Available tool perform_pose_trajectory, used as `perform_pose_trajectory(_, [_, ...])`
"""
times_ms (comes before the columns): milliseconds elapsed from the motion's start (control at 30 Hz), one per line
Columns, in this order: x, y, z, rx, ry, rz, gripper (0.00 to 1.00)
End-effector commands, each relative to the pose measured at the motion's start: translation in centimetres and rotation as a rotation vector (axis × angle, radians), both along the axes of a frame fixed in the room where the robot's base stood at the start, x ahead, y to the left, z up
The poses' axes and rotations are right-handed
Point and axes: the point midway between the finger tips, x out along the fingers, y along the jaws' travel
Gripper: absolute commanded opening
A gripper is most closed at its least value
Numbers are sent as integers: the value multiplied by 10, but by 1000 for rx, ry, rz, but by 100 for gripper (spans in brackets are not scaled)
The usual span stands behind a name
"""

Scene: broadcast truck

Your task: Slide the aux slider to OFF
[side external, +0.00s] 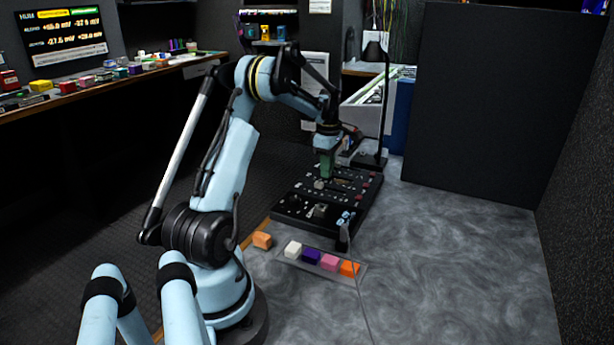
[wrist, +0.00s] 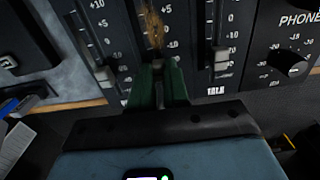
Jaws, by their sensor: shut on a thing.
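A left slider knob (wrist: 103,74) and a right slider knob (wrist: 222,61) stand on either side, both apart from the fingers. The right one has a label reading TALK.
A PHONES dial (wrist: 289,62) sits right of the sliders. Several coloured blocks (side external: 330,262) lie in front of the panel, with an orange block (side external: 262,240) to their left. A thin dark stand (side external: 384,110) rises behind the panel.

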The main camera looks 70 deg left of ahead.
Motion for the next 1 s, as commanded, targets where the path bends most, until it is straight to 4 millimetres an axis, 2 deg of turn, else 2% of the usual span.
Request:
perform_pose_trajectory(200, [-25,25,0,1,1,6,0])
perform_pose_trajectory(467, [-28,28,0,4,4,5,0])
perform_pose_trajectory(500, [-28,28,0,4,4,6,17])
perform_pose_trajectory(667, [-27,27,0,3,3,5,42])
perform_pose_trajectory(1000, [-26,26,3,1,1,3,43])
